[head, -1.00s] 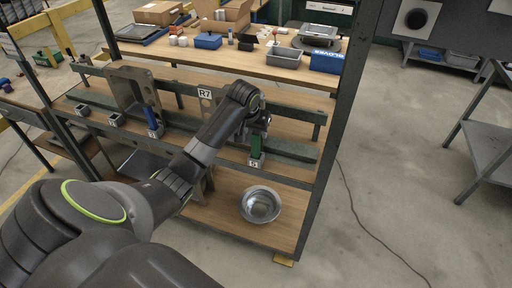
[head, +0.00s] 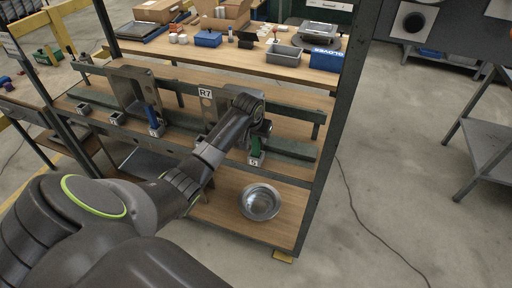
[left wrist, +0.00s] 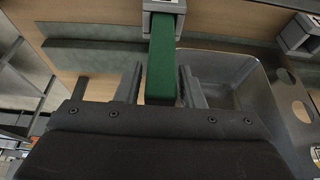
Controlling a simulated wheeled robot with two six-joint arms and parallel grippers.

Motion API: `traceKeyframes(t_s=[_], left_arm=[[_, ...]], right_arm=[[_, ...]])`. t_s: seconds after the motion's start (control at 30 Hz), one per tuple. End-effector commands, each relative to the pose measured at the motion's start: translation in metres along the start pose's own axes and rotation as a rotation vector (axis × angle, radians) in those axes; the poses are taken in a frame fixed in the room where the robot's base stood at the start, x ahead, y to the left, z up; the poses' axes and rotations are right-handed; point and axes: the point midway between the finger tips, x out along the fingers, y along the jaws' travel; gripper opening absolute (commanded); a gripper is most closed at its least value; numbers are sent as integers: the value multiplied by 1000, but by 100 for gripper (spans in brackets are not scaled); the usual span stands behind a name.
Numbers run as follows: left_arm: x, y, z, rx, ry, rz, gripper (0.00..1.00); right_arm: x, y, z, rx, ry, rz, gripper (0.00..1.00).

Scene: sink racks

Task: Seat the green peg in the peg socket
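The green peg (head: 256,147) stands at the grey peg socket (head: 256,161) on the green rail of the rack. In the left wrist view the peg (left wrist: 161,65) runs down from the grey socket block (left wrist: 165,5); its lower end there lies between my fingers. How deep it sits in the socket is hidden. My left gripper (left wrist: 160,88) is open around the peg, with narrow gaps visible beside it. In the head view the left gripper (head: 262,132) is at the peg's top, partly hidden by my arm. My right gripper is not in view.
A blue peg (head: 153,117) stands in another socket to the left, with empty sockets (head: 116,118) farther left. A metal bowl (head: 260,202) sits on the lower shelf. Grey upright brackets and the R7 label plate (head: 206,94) are near my arm. Bins and boxes fill the upper shelf.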

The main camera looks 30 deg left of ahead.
Motion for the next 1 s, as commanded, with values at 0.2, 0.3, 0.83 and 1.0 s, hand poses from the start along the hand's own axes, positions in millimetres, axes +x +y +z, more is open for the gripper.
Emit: traceKeyframes(t_s=[0.2,0.3,0.83,1.0], left_arm=[[0,0,0,0,0,0,6],[-1,0,0,0,1,0,0],[-27,0,-12,1,6,0,0],[-58,0,-26,0,8,0,0]], right_arm=[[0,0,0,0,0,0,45],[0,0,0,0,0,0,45],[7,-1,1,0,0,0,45],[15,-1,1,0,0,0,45]])
